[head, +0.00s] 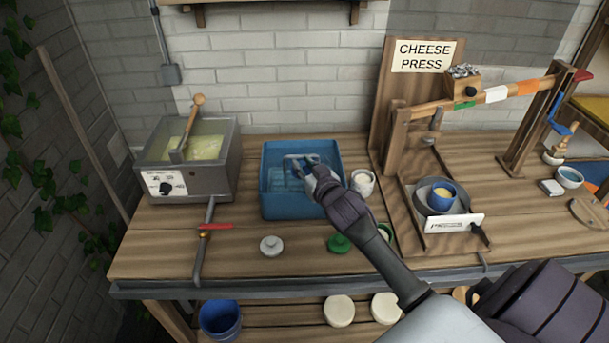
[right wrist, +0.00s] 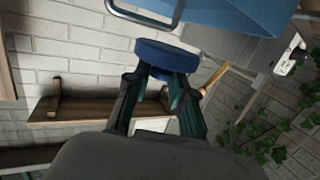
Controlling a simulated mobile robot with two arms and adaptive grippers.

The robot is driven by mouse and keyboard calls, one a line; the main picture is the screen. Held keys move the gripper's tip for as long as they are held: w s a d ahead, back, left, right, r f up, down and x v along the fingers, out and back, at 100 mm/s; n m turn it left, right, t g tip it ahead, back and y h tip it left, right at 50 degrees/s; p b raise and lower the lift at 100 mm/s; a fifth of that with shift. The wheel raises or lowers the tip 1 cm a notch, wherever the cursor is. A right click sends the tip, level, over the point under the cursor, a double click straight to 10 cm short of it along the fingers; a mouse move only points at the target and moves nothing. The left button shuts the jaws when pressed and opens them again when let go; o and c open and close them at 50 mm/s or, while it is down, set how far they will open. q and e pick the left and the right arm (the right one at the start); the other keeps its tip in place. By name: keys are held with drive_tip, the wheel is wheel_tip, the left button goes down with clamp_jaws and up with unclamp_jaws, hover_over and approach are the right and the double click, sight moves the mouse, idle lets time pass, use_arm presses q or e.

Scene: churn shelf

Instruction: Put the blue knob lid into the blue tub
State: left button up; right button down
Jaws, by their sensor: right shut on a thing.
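The blue tub (head: 275,208) stands open on the bench, left of centre in the head view. Part of it also shows along the top of the right wrist view (right wrist: 240,14). My right gripper (head: 300,168) is over the tub's opening, its fingers pointing toward the back left. In the right wrist view my right gripper (right wrist: 163,82) is shut on the blue knob lid (right wrist: 167,54), a dark blue disc. I cannot tell the lid's exact height relative to the tub's rim. My left gripper is not in view.
A grey metal loop (head: 293,157) is at the tub. A vat (head: 185,180) stands left, a white cup (head: 363,183) right. A white knob lid (head: 271,246) and a green one (head: 339,243) lie in front. The press (head: 440,105) stands further right.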

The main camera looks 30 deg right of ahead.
wheel_tip(320, 180, down, 4)
drive_tip(key=shift+s+r+p, duration=0.1)
drive_tip(key=shift+r+p, duration=0.1)
drive_tip(key=shift+p, duration=0.1)
drive_tip(key=shift+f, duration=0.1)
drive_tip(key=shift+f, duration=0.35)
drive_tip(key=c, duration=1)
unclamp_jaws()
drive_tip(key=shift+r, duration=0.6)
drive_tip(key=b+v, duration=0.2)
drive_tip(key=v, duration=1)
drive_tip(key=shift+f, duration=0.15)
